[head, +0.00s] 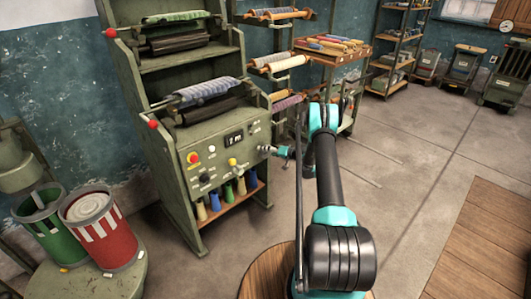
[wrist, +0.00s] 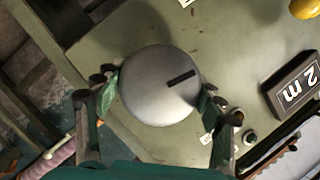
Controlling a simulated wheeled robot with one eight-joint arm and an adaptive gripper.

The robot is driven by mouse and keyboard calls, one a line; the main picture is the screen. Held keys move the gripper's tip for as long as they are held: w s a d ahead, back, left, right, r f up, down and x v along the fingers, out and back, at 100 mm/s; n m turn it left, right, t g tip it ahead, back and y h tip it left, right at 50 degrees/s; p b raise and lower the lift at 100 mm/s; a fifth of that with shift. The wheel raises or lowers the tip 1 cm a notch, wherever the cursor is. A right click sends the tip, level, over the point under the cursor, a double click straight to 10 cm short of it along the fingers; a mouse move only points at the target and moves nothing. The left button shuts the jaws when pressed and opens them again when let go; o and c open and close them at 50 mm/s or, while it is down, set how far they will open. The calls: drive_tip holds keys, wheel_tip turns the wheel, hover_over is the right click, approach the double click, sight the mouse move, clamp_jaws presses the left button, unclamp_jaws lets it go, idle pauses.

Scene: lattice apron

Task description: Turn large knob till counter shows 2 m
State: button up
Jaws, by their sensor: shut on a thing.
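The large knob (wrist: 158,88) is a round grey disc with a dark pointer mark, on the green machine panel. My gripper (wrist: 163,91) has one finger on each side of the knob and is shut on it. In the head view, my gripper (head: 281,151) is at the right edge of the machine's front panel, and the knob is mostly hidden there. The counter (wrist: 296,86) is a dark display that reads "2 m" in white, tilted in the wrist view. It also shows in the head view (head: 234,139), small.
The green machine (head: 180,155) carries a red button (head: 193,157), a yellow knob (head: 232,162) and rollers above. Red (head: 100,232) and green (head: 42,228) bins stand at the left. Shelves and a rack stand behind. Open floor lies to the right.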

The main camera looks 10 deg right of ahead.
drive_tip(key=shift+m+y, duration=0.5)
drive_tip(key=shift+m, duration=0.3)
drive_tip(key=o, duration=1.2)
drive_tip(key=v, duration=1.2)
